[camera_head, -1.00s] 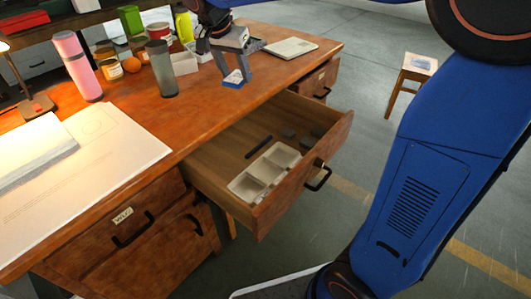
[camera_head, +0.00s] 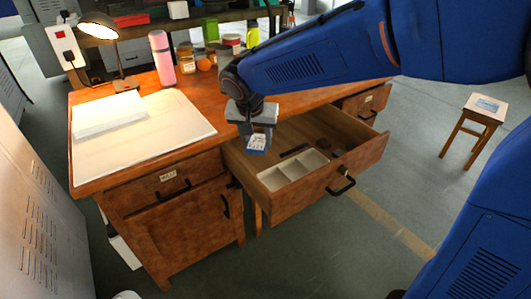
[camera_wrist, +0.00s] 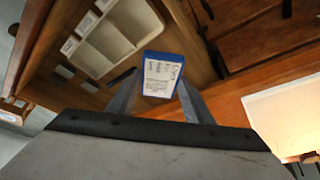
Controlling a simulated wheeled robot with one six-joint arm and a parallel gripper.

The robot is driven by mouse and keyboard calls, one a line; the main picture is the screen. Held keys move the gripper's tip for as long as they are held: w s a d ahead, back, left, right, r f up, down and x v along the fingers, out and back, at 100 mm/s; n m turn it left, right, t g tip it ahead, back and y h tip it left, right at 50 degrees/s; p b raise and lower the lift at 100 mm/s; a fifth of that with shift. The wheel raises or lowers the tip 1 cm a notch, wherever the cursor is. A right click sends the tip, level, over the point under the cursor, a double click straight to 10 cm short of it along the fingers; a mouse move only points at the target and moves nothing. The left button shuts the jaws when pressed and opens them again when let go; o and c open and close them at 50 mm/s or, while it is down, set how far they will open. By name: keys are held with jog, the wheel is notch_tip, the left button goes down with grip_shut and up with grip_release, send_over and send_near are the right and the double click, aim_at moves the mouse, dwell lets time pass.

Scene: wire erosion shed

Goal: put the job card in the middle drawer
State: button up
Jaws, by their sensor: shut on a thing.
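The job card (camera_head: 256,144) is a small white card with a blue edge and dark writing. It also shows in the wrist view (camera_wrist: 160,76), between my fingertips. My gripper (camera_head: 257,133) is shut on it and holds it above the back left part of the open middle drawer (camera_head: 300,208). In the wrist view my gripper (camera_wrist: 158,92) points down past the desk edge towards the drawer. The drawer is pulled well out and holds a pale divided tray (camera_head: 292,171), a dark bar (camera_head: 294,150) and small dark pieces (camera_head: 325,143). My gripper hides part of the drawer's back.
The wooden desk (camera_head: 190,88) has a drawing sheet (camera_head: 185,130) at left, a lamp (camera_head: 100,28) and a pink bottle (camera_head: 162,58). A left drawer (camera_head: 165,182) and a right drawer (camera_head: 365,100) flank the middle one. A stool (camera_head: 478,120) stands at right.

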notch_tip(320, 180, down, 8)
jog(key=shift+r, duration=0.1)
jog(key=w, duration=0.3)
jog(key=shift+w+d, duration=0.3)
jog(key=shift+d, duration=0.05)
jog(key=shift+w+f, duration=0.25)
jog(key=shift+f, duration=0.35)
jog(key=shift+f, duration=0.15)
jog(key=o, duration=1)
jog(key=shift+o, duration=0.2)
jog(key=v, duration=1.2)
